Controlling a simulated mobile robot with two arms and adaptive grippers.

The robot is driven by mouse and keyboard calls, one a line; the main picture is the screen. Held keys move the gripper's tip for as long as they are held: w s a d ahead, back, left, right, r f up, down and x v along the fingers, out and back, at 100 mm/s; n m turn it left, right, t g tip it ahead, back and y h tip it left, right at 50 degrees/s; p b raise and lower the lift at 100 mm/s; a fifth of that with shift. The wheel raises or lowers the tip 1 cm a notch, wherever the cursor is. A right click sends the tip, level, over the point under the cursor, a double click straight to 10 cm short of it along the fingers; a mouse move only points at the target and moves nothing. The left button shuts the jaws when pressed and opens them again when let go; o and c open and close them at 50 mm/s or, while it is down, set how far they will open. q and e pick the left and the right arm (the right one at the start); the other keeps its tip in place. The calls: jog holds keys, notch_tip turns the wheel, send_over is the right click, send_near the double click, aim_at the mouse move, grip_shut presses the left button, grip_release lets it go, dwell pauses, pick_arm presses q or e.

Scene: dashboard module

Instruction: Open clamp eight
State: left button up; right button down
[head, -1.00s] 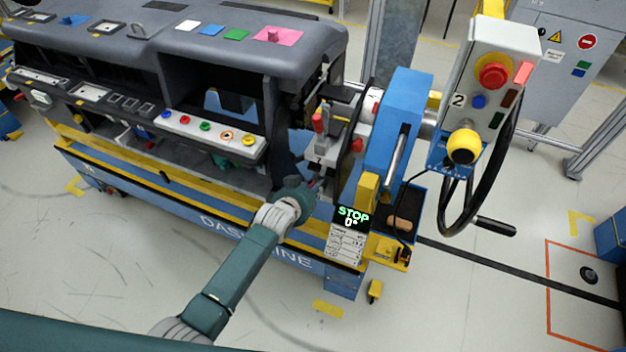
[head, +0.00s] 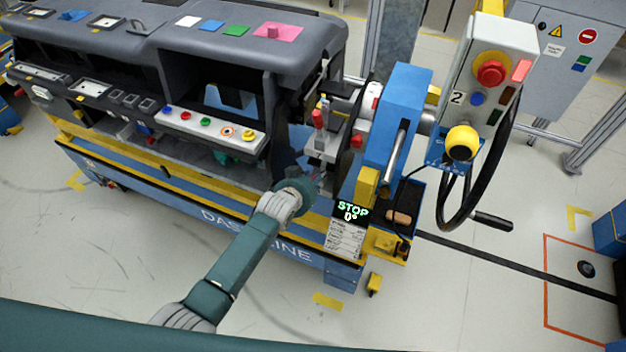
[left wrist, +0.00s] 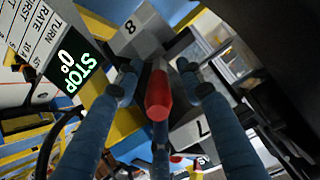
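A red clamp handle (left wrist: 158,95) stands between the fingers of my left gripper (left wrist: 158,80) in the left wrist view. The fingers are spread, with gaps to the handle. A grey block marked 8 (left wrist: 145,35) lies just beyond it, and a grey part marked 7 (left wrist: 200,127) lies to the lower right. A second red tip (left wrist: 177,158) shows at the bottom. In the head view, an upright red handle (head: 319,118) stands at the module's right end, above my left wrist. There, my left fingers are mostly hidden behind the wrist. My right gripper is not in view.
The dashboard module (head: 195,40) sits on a blue and yellow frame beside the wrist. A black display (head: 351,211) reading STOP and 0° is close to its right. A control box (head: 490,70) and handwheel (head: 478,205) stand farther right. The floor in front is clear.

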pick_arm(q)
jog(key=v, duration=1.2)
